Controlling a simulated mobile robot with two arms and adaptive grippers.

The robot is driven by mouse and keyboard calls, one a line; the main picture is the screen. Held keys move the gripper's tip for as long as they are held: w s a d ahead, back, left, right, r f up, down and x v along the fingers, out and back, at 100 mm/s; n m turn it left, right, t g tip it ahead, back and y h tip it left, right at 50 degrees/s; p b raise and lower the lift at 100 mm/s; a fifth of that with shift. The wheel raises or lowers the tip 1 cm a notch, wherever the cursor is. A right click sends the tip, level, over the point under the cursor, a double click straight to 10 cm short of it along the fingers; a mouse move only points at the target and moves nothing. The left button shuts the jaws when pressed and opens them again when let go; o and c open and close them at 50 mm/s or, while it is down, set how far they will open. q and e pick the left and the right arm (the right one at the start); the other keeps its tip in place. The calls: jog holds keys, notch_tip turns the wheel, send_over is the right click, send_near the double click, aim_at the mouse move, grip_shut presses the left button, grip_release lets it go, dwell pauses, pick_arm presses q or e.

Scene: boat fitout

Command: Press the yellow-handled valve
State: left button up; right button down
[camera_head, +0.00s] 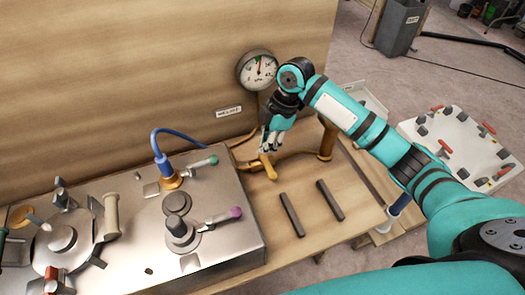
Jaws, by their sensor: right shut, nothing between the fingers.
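The yellow-handled valve (268,168) sits on brass pipework at the back of the wooden bench, below the round gauge. Its yellow lever points toward the front. My right gripper (267,148) is shut and empty, its fingertips pointing down at the valve's upper end. I cannot tell whether the fingertips touch the valve, and they hide part of its far end. My left gripper is out of view.
A pressure gauge (257,70) is on the wooden back panel. A metal console (120,230) with several levers and a blue cable (166,138) stands to the left. Two dark bars (291,215) lie on the bench. A white panel (455,150) with red-handled parts stands at right.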

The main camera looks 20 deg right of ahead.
aim_at(267, 166)
jog(key=x, duration=0.8)
jog(key=shift+p, duration=0.3)
jog(key=shift+f, duration=0.3)
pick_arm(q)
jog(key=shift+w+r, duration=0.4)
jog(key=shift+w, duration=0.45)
pick_arm(e)
jog(key=shift+d, duration=0.1)
